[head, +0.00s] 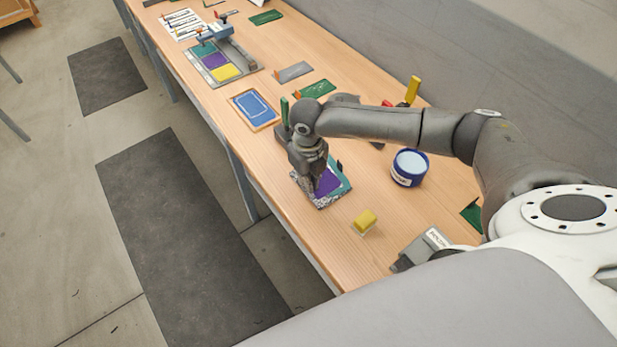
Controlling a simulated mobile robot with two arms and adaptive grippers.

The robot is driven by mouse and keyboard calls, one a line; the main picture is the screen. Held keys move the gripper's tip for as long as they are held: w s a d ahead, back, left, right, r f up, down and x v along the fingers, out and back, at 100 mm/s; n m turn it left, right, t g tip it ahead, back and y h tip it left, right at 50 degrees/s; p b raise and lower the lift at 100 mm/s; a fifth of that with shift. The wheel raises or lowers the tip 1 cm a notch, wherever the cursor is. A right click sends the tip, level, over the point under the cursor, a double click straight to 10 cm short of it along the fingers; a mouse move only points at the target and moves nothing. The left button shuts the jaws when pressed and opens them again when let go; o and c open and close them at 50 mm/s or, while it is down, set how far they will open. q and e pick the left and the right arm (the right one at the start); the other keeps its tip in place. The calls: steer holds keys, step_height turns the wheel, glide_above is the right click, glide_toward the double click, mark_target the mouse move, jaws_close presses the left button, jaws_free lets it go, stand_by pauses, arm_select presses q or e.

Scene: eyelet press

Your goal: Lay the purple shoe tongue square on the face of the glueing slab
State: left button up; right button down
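A purple piece (329,181), which looks like the shoe tongue, shows beside my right gripper (316,191), at the speckled slab (323,203) on the bench's near half. A teal patch (344,186) shows along the purple piece's right side. My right gripper points down over the slab's left part and hides part of the purple piece. The fingers are too small and dark to tell whether they are open or hold the piece. I cannot tell whether the purple piece lies flat or is raised. My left gripper is not in view.
A blue tub (409,168) stands right of the slab, and a yellow block (366,222) lies in front. A blue framed tray (254,108) and a grey tray (190,57) with teal, purple and yellow patches lie farther off. A grey labelled block (420,250) sits near the bench's close end.

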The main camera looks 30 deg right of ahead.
steer(key=c, duration=1.6)
jaws_free()
steer(key=shift+o, duration=0.2)
step_height(320, 180, up, 12)
steer(key=shift+s+a, duration=0.1)
steer(key=shift+a, duration=0.05)
